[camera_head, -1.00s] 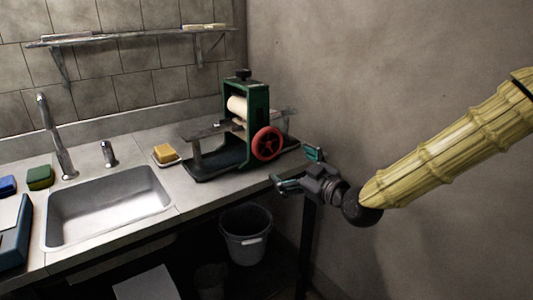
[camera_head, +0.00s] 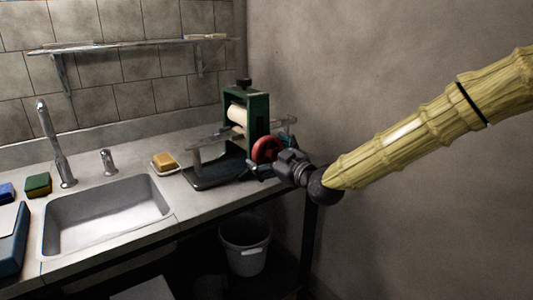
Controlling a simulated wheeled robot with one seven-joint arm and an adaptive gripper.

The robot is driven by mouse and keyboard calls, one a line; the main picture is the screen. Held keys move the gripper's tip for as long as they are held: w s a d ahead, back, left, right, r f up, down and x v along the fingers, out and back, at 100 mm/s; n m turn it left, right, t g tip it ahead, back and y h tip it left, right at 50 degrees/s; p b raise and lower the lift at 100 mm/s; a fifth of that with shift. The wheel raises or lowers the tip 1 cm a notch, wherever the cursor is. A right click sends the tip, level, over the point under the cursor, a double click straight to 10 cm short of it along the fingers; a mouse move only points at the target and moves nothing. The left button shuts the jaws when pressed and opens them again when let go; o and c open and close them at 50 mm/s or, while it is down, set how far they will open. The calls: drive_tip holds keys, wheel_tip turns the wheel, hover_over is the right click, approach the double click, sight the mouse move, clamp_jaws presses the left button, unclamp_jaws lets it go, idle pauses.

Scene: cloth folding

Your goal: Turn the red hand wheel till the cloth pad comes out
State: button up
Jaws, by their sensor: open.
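The red hand wheel (camera_head: 266,149) is on the near side of a green-framed roller press (camera_head: 259,108) on the counter. A pale roller (camera_head: 237,113) shows inside the frame. My gripper (camera_head: 273,146) is open at the wheel, with one finger at its upper right and the other at its lower edge. The gripper's body covers part of the wheel's right side. I cannot tell whether the fingers touch the rim. I cannot make out the cloth pad.
A sink (camera_head: 105,210) with a tap (camera_head: 55,150) is left of the press. A yellow sponge (camera_head: 163,160) lies on a dish between them. A grey bucket (camera_head: 245,243) stands below the counter. The wall (camera_head: 400,110) is close on the right.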

drive_tip(key=shift+w+a, duration=0.15)
drive_tip(key=shift+w, duration=0.1)
drive_tip(key=c, duration=0.7)
drive_tip(key=m+p, duration=0.1)
drive_tip(key=m, duration=0.5)
drive_tip(key=shift+m+p, duration=0.3)
drive_tip(key=m, duration=0.5)
drive_tip(key=shift+m, duration=0.4)
